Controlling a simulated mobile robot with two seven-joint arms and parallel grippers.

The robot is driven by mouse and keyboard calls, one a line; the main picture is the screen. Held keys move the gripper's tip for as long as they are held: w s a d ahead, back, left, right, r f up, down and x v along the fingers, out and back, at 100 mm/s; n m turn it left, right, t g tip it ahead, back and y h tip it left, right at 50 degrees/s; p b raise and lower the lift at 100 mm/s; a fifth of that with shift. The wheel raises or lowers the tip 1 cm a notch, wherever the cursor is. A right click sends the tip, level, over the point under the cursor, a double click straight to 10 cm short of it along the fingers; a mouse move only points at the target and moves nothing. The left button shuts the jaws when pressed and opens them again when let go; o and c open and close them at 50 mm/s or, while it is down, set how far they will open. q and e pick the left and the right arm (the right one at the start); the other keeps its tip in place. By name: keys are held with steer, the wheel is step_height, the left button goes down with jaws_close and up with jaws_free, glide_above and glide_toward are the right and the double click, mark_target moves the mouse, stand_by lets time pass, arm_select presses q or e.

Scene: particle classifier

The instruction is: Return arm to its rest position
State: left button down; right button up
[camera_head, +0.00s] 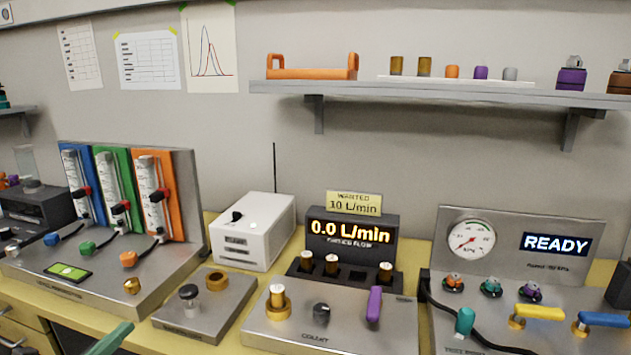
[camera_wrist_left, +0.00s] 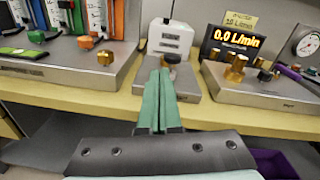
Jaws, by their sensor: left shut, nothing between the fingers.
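My left gripper (camera_head: 118,335) shows only as a green fingertip at the bottom left edge of the head view. In the left wrist view its two long green fingers (camera_wrist_left: 159,85) lie together, shut and empty. They point at the small metal block (camera_head: 205,312) with a black knob and a brass ring, at the bench's front edge. In the wrist view the fingers hide part of this block (camera_wrist_left: 188,88). I cannot tell how near the fingertips are to it. My right gripper is not in view.
The flowmeter panel (camera_head: 180,270) stands left, the flow unit (camera_head: 340,325) reading 0.0 L/min in the middle, and the READY gauge panel (camera_head: 590,240) right. A white box (camera_head: 262,222) stands behind. A wall shelf (camera_head: 440,97) holds small bottles. A purple bin (camera_wrist_left: 275,163) is below the bench.

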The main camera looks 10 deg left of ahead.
arm_select(q)
steer(key=s+d+f+n+g+y, duration=0.1)
steer(key=s+d+f+n+g, duration=0.2)
steer(key=f+n, duration=0.65)
steer(key=s+d+f+n+g, duration=0.2)
steer(key=d+f+n, duration=0.3)
steer(key=f+n, duration=0.4)
steer(key=s+d+f+n+g+h, duration=0.1)
steer(key=s+d+f+n, duration=0.2)
steer(key=d, duration=0.4)
steer(key=s+d+f+n+g+h, duration=0.1)
steer(key=s+d+f+n, duration=0.15)
steer(key=d+n, duration=0.3)
steer(key=s+d+f+n+g+h, duration=0.2)
steer(key=d+f+n, duration=0.15)
steer(key=d, duration=0.45)
steer(key=s+a+r+n+y+p, duration=0.1)
steer(key=a+r+p, duration=0.2)
steer(key=r+p, duration=0.6)
steer(key=p, duration=0.3)
steer(key=shift+s+a+t, duration=0.15)
steer(key=shift+s+t, duration=0.1)
steer(key=shift+t, duration=0.15)
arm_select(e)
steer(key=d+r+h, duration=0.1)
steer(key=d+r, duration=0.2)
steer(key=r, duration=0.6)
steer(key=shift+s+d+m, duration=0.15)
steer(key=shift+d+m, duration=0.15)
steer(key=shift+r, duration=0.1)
